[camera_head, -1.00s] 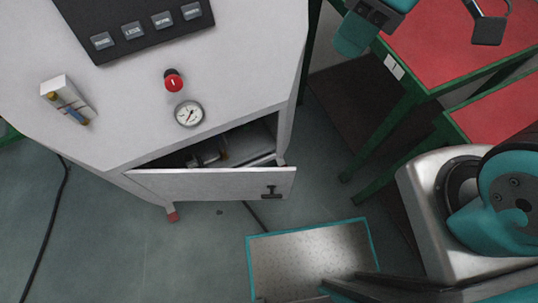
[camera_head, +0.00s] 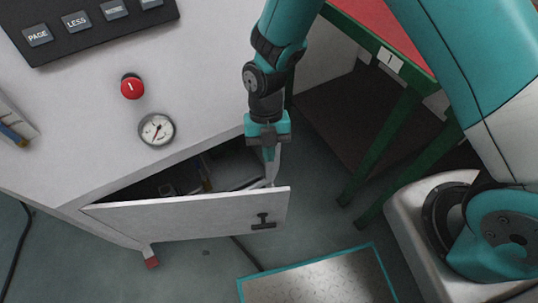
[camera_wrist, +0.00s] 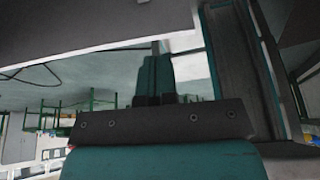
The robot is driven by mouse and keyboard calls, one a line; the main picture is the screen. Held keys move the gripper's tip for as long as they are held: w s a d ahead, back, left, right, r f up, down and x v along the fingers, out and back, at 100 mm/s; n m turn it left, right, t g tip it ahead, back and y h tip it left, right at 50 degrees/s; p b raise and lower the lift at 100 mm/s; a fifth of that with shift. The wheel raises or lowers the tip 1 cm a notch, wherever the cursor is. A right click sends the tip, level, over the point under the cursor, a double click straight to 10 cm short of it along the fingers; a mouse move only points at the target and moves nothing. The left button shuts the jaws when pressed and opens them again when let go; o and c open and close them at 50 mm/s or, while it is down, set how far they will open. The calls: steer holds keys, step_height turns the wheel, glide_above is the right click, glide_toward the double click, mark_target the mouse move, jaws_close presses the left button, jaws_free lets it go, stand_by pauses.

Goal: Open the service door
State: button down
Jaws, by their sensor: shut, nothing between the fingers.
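The service door (camera_head: 190,215) is a white panel low on the white generator cabinet. It stands partly open, with a dark gap behind its top edge and a black T-shaped handle (camera_head: 263,222) near its right end. My gripper (camera_head: 270,158) points down at the right end of the opening, just behind the door's upper right corner in the head view. Its fingers are together and hold nothing. I cannot tell whether they touch the door. The closed fingers also show in the wrist view (camera_wrist: 155,75), below a pale panel whose identity is unclear.
The cabinet front carries a red button (camera_head: 132,87), a round gauge (camera_head: 157,130) and a keypad (camera_head: 85,22). A green-framed table (camera_head: 395,65) with a red top stands at the right. Open floor (camera_head: 200,275) lies in front of the door.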

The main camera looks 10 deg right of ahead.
steer(key=x, duration=0.7)
steer(key=shift+f+b, duration=0.3)
steer(key=shift+b, duration=0.05)
steer(key=shift+s, duration=0.15)
